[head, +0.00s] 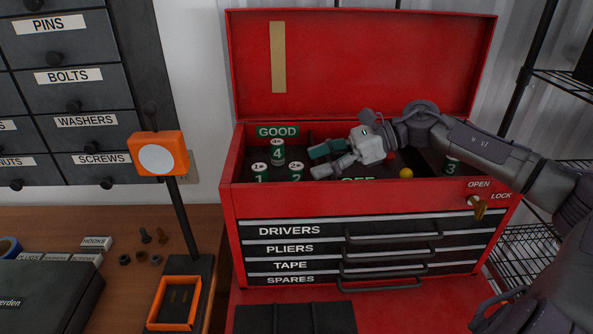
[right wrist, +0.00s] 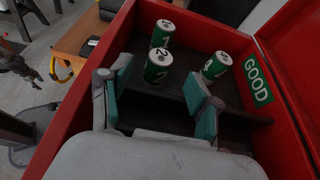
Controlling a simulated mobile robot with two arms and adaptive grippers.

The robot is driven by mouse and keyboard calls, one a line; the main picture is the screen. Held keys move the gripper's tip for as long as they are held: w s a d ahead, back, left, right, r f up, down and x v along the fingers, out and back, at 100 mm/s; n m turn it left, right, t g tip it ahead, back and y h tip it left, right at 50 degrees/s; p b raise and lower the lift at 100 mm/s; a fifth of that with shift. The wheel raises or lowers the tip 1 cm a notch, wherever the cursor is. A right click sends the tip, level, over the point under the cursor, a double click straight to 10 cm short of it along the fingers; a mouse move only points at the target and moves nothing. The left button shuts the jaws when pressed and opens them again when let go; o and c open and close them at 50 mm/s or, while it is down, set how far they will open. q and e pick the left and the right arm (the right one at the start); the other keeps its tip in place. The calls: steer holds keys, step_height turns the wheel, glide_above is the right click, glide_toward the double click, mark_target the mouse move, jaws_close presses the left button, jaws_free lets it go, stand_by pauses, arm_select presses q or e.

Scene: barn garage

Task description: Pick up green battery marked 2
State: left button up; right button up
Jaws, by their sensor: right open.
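The green battery marked 2 (head: 296,173) stands upright in the left part of the red toolbox's open top tray, under the GOOD label. In the right wrist view the battery marked 2 (right wrist: 158,70) stands just beyond the fingertips, roughly centred between them. My right gripper (head: 319,161) is open and empty, reaching in from the right. Its teal-padded fingers also show in the right wrist view (right wrist: 155,103), apart from the battery. My left gripper is not in view.
Batteries marked 1 (head: 260,174) and 4 (head: 277,151) stand close to battery 2. Battery 3 (head: 452,166) stands at the tray's right. The red toolbox (head: 228,182) has a raised lid (head: 370,60) behind and a front wall. A yellow ball (head: 406,173) shows near the gripper.

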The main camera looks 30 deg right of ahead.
mark_target(296, 166)
steer(key=shift+w+a+p, duration=0.1)
steer(key=shift+a+p, duration=0.15)
steer(key=shift+p, duration=0.05)
steer(key=p+x, duration=0.4)
steer(key=shift+w+a, duration=0.15)
steer(key=shift+a, duration=0.1)
steer(key=shift+a+f, duration=0.15)
steer(key=shift+f, duration=0.1)
jaws_close()
